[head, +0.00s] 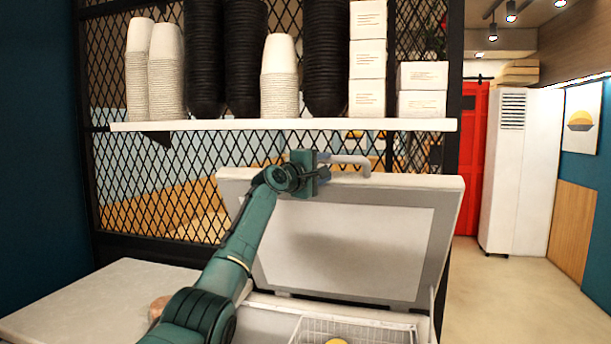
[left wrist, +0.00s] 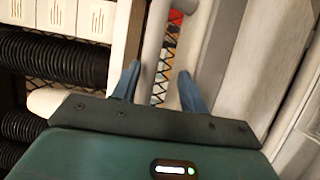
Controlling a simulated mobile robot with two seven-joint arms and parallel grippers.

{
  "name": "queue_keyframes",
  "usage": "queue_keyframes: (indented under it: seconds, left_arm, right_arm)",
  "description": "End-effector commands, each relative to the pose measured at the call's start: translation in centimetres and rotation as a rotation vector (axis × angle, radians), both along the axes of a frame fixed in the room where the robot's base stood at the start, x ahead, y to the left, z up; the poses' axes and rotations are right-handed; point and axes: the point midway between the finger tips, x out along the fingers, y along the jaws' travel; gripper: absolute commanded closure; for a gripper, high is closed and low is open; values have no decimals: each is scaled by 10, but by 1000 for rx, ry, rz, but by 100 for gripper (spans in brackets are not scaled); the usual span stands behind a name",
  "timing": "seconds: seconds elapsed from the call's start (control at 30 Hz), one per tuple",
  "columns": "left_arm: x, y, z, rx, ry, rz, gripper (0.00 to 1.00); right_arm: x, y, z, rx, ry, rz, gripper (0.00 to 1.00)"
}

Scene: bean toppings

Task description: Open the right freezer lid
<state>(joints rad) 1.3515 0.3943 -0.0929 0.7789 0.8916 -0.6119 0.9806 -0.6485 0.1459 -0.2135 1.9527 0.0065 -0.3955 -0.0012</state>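The right freezer lid (head: 345,245) stands raised and steeply tilted back, its pale inner panel facing me. Its grey bar handle (head: 350,160) is at the top edge. My left gripper (head: 324,166) is at the left end of this handle. In the left wrist view, the fingers of my left gripper (left wrist: 158,88) are apart. The handle bar (left wrist: 152,45) runs between them, closer to the left finger, with a gap to the right finger. My right gripper is not in view.
The open freezer shows a wire basket (head: 350,330) with a yellow item in it. A closed pale lid (head: 90,295) is at left. A white shelf (head: 290,125) with stacked cups and boxes hangs above the raised lid, before black mesh. Open floor lies at right.

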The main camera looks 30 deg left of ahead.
Motion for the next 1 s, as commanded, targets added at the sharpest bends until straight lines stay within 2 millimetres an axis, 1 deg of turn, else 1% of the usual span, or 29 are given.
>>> queue_keyframes:
  seconds: [0.03,0.27,0.57,0.7,0.83,1.0]
  left_arm:
    - [-4,2,-5,3,1,2,57]
    - [-35,5,-6,4,-3,3,57]
    - [-86,10,-9,3,-2,3,57]
    - [-106,12,-9,3,-2,3,57]
    - [-118,14,-9,2,0,3,57]
    - [-124,14,-8,1,0,3,57]
  right_arm:
    - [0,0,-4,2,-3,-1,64]
    - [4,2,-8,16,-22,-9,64]
    - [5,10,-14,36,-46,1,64]
    - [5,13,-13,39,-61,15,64]
    - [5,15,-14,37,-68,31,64]
    - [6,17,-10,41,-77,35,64]
